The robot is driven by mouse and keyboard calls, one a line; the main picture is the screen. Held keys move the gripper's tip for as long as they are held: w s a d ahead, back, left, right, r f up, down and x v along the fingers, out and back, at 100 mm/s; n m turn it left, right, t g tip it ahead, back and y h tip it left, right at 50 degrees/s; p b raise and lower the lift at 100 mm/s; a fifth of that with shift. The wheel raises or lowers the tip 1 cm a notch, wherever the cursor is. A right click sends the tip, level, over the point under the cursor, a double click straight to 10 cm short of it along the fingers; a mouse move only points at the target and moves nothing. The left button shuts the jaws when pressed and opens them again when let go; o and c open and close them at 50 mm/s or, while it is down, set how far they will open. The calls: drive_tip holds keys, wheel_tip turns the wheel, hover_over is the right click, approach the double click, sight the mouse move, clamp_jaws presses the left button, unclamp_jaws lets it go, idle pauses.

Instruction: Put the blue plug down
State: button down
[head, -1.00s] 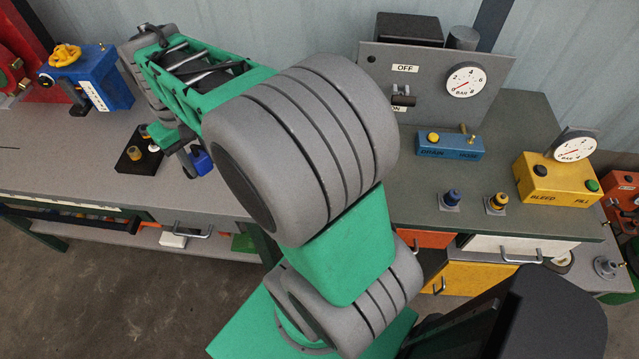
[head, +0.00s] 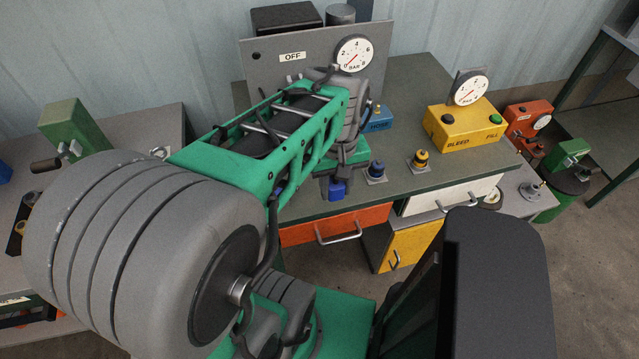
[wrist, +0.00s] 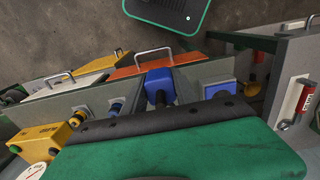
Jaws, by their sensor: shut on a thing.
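The blue plug (head: 337,189) hangs from my gripper (head: 338,178), which is shut on it. In the head view it is near the front edge of the green-grey bench top (head: 425,178), above the orange drawer; I cannot tell whether it touches the bench. A blue fitting on a square base (head: 376,170) stands just right of the plug, with a yellow fitting (head: 421,160) farther right.
A yellow BLEED/FILL box (head: 463,127) with a gauge stands farther right. A grey panel (head: 290,62) with a gauge stands behind. Bare bench shows between the fittings and the front edge.

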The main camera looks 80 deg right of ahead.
drive_tip(key=w+d+f, duration=0.2)
drive_tip(key=d+f, duration=0.1)
drive_tip(key=w+d+f+p, duration=0.1)
drive_tip(key=w+d+f, duration=0.1)
drive_tip(key=d+f, duration=0.1)
drive_tip(key=w+d+f+p, duration=0.1)
drive_tip(key=w+d+f, duration=0.1)
drive_tip(key=d, duration=0.3)
drive_tip(key=shift+w+d+f, duration=0.15)
drive_tip(key=shift+f, duration=0.3)
drive_tip(key=shift+w+d+f, duration=0.1)
drive_tip(key=shift+w+f, duration=0.05)
drive_tip(key=shift+f, duration=0.3)
wheel_tip(320, 180, down, 2)
drive_tip(key=shift+f+p, duration=0.25)
drive_tip(key=shift+p, duration=0.4)
drive_tip(key=shift+f+b, duration=0.5)
drive_tip(key=shift+f, duration=0.2)
drive_tip(key=shift+f, duration=0.1)
drive_tip(key=c, duration=1)
unclamp_jaws()
drive_tip(key=shift+o, duration=0.2)
